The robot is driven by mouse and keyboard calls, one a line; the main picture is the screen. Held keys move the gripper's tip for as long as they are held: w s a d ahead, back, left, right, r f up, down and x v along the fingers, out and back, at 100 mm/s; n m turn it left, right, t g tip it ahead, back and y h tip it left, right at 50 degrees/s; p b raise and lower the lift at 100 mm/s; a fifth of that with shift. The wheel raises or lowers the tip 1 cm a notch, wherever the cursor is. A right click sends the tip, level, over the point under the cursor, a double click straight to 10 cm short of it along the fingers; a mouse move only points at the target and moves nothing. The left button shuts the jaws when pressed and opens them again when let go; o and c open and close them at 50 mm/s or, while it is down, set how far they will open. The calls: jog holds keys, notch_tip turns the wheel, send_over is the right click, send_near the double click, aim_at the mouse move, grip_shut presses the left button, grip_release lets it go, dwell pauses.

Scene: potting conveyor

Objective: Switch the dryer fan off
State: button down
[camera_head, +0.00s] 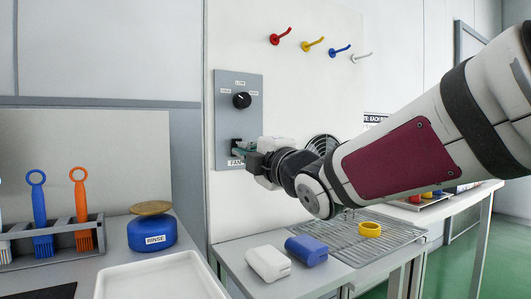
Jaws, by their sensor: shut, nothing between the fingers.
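A grey control panel (252,122) is fixed to the white wall. It carries a black round knob (242,100) under small labels, of which the top one reads LOW. Below the knob is a dark switch (237,144) above a label (237,163) that begins with FAN. My gripper (240,149) is shut and empty, with its fingertips at the switch's lower right. The fingers partly cover the switch, so I cannot tell its position or whether they touch. A round fan grille (322,143) shows partly behind my arm.
A blue rinse pot (152,234), brush rack (50,242) and white tray (160,278) are at left. Coloured hooks (312,43) are above.

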jog(key=shift+x, duration=0.85)
jog(key=shift+r, duration=0.1)
